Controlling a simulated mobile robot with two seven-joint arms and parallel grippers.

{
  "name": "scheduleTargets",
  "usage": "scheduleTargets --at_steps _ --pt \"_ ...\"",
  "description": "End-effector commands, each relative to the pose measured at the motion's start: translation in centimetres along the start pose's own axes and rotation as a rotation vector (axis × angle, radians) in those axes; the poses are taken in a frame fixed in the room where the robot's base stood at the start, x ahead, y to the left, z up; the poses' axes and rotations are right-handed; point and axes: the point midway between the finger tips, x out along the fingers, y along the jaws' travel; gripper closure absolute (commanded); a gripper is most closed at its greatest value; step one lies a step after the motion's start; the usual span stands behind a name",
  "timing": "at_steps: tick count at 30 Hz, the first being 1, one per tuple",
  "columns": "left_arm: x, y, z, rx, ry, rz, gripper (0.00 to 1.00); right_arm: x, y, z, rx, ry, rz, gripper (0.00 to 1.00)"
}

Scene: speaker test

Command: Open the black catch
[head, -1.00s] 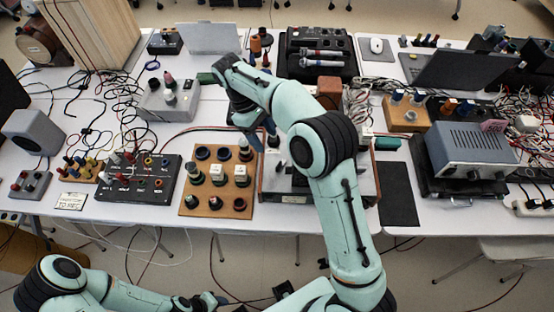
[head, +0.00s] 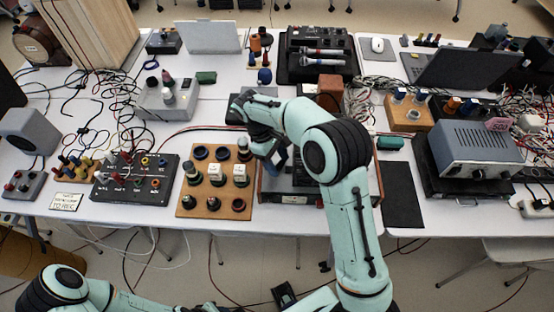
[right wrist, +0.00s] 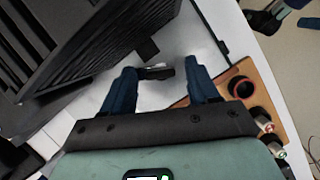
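My right gripper (head: 276,158) is over the left part of a flat metal-edged unit (head: 292,199), beside the brown board. In the right wrist view its two blue fingers (right wrist: 161,82) are spread apart. A small black piece, probably the black catch (right wrist: 159,73), lies between and just beyond the fingertips, against a pale surface. I cannot tell whether the fingers touch it. A black block (right wrist: 147,50) sits just past it. In the head view my right arm hides the catch. My left arm is at the bottom left edge, its gripper out of the frame.
A brown board (head: 186,208) with several round black parts stands close left of the gripper; it also shows in the right wrist view (right wrist: 262,82). A black vented body (right wrist: 95,45) rises at left in that view. A grey instrument (head: 465,150) stands at right.

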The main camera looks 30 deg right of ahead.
Motion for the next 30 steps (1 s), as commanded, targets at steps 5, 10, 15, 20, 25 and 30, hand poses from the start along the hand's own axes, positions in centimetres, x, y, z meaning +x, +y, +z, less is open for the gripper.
scheduleTargets --at_steps 5,10,15,20,25,30 --pt "0.0 0.0 0.0 0.000 0.000 0.000 0.57 0.0 0.0 0.0 0.000 0.000 0.000 0.95" --pt "-0.4 0.2 -0.1 0.001 0.002 0.001 0.57 -0.1 -0.1 0.1 -0.057 -0.001 0.023 0.94" --pt "-1.2 0.6 -0.4 0.002 0.007 0.002 0.57 -0.2 -0.2 0.1 -0.285 -0.001 0.117 0.94" --pt "-1.3 0.6 -0.4 0.003 0.007 0.002 0.57 -0.1 -0.3 0.1 -0.386 0.000 0.160 0.94" --pt "-1.2 0.6 -0.4 0.002 0.007 0.002 0.57 0.0 -0.2 0.0 -0.387 0.000 0.161 0.94" --pt "-1.2 0.6 -0.4 0.002 0.007 0.002 0.57 0.0 -0.2 0.0 -0.385 0.000 0.160 0.38"
